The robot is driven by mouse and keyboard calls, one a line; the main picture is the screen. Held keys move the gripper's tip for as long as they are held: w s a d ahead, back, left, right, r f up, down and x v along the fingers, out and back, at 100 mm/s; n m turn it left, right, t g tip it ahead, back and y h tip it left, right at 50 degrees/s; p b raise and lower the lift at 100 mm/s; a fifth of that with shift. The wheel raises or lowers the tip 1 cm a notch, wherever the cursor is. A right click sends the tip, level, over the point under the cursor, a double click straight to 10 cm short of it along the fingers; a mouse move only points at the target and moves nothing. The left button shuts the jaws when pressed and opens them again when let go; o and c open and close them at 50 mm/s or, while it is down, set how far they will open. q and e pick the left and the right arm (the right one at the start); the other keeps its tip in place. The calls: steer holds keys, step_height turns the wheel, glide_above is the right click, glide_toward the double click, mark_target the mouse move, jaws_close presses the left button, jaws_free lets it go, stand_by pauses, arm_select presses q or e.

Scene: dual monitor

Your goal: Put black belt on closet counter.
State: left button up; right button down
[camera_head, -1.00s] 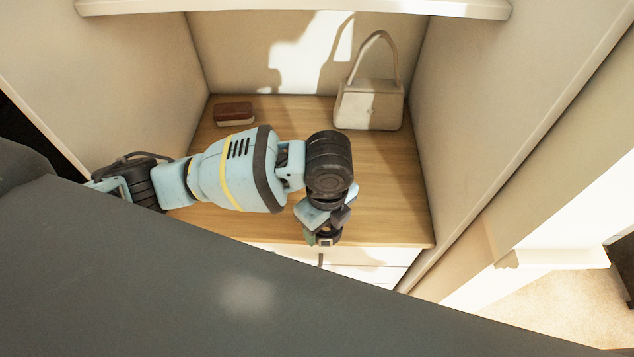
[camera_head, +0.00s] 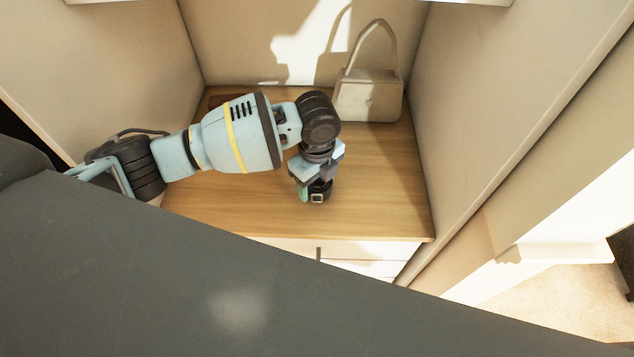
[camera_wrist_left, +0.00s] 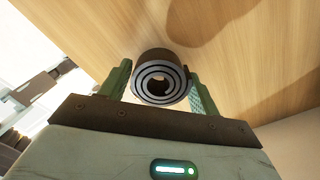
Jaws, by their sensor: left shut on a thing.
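I cannot tell whether the belt touches the counter. My right gripper is not in view.
A beige handbag (camera_head: 368,97) stands at the back right of the counter. A brown box (camera_head: 222,101) at the back left is partly hidden by my arm. Closet walls rise on both sides, and white drawers (camera_head: 365,259) are below. The counter's right and front parts are clear.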

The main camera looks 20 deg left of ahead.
mark_target(317, 181)
arm_select(q)
steer(key=shift+f, duration=0.65)
steer(key=shift+f, duration=0.2)
steer(key=o, duration=1)
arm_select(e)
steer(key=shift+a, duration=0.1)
arm_select(q)
step_height(317, 181, up, 11)
steer(key=shift+r+p, duration=0.1)
steer(key=shift+p, duration=0.4)
steer(key=shift+r, duration=0.6)
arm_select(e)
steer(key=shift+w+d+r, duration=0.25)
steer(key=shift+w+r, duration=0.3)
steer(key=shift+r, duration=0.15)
